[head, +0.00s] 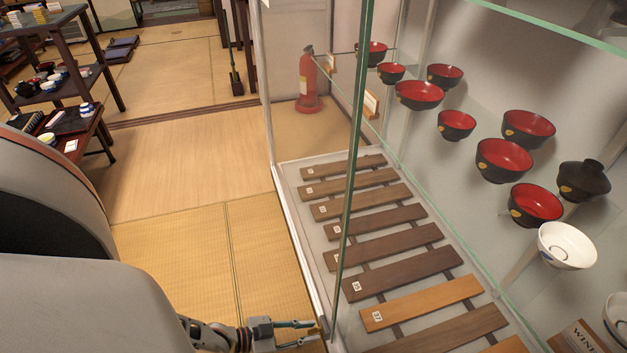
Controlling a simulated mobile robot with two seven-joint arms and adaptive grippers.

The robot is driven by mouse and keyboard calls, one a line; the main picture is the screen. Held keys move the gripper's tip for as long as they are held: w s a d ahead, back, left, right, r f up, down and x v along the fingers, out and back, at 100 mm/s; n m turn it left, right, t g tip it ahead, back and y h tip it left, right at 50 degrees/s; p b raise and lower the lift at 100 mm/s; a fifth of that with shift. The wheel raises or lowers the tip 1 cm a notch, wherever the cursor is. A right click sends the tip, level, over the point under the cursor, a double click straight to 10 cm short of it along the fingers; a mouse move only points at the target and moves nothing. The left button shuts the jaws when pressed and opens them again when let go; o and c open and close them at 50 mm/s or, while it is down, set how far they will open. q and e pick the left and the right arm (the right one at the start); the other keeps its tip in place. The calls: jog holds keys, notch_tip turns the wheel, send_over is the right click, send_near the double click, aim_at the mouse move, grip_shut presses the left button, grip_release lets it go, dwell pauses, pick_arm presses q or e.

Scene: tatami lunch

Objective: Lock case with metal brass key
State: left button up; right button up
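The glass display case (341,200) fills the right half of the head view, with clear panes, a pale base frame and slats inside. My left gripper (317,331) is at the bottom centre, beside the case's lower front corner. Its two fingers are apart, with nothing clearly visible between them. I cannot tell whether a fingertip touches the case frame. I see no brass key and cannot make out a lock. My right gripper is not in view.
Black and red bowls (505,160) and a white bowl (566,246) sit on the case's glass shelf. A red fire extinguisher (308,82) stands behind the case. Dark shelving (70,85) with small wares is at the left. The tatami floor (185,240) between is clear.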

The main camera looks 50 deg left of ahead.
pick_arm(q)
grip_shut()
